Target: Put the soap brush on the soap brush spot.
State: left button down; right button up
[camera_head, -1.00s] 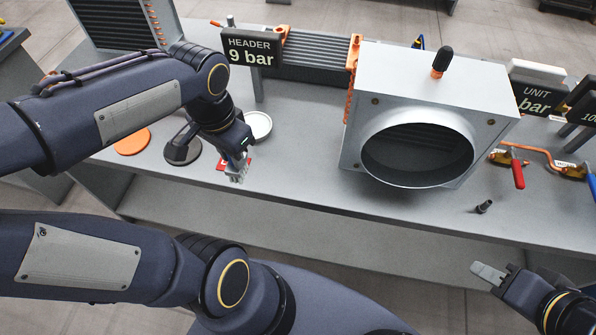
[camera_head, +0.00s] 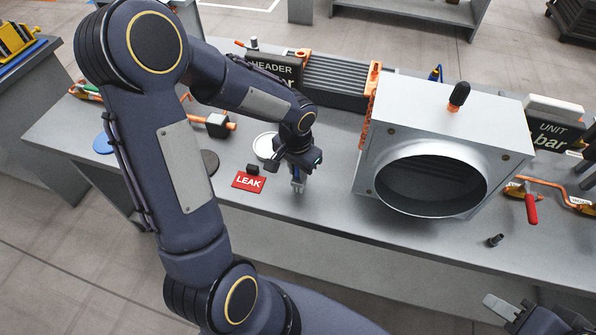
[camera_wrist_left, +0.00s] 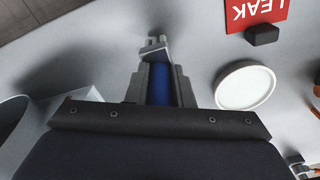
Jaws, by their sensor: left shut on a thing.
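My left gripper (camera_head: 298,184) is above the bench, right of the red LEAK card and in front of the white round dish (camera_head: 265,146). In the left wrist view the left gripper (camera_wrist_left: 158,60) is shut on a blue cylindrical thing (camera_wrist_left: 160,85). Its fingers hide much of that thing, so I cannot tell surely whether it is the soap brush. I cannot tell which marked place is the soap brush spot. The dish also shows in the left wrist view (camera_wrist_left: 245,86), apart from the fingers. My right gripper (camera_head: 500,308) is at the lower right, clear of the bench.
The red LEAK card (camera_head: 249,182) has a black block (camera_head: 253,169) at its back edge. A dark disc (camera_head: 210,162) and a blue disc (camera_head: 102,143) lie left. A grey metal box (camera_head: 445,130) with a round opening stands right. A small black fitting (camera_head: 495,240) lies near the front edge.

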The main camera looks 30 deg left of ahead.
aim_at(296, 179)
pick_arm(q)
jog(key=shift+f, duration=0.75)
jog(key=shift+f, duration=0.25)
jog(key=c, duration=1.3)
grip_release()
jog(key=shift+r, duration=0.1)
notch_tip(296, 179, up, 12)
jog(key=s+d+r+n+t+h, duration=0.1)
jog(key=s, duration=0.4)
jog(key=s+d+r+n+t+h, duration=0.1)
jog(key=s+r+t, duration=0.1)
jog(key=s, duration=0.4)
jog(key=s+d+r+n+t+h, duration=0.1)
jog(key=s+d+t, duration=0.1)
jog(key=s, duration=0.3)
jog(key=shift+s+d+r+h, duration=0.1)
jog(key=shift+s+r+h, duration=0.15)
jog(key=shift+h, duration=0.15)
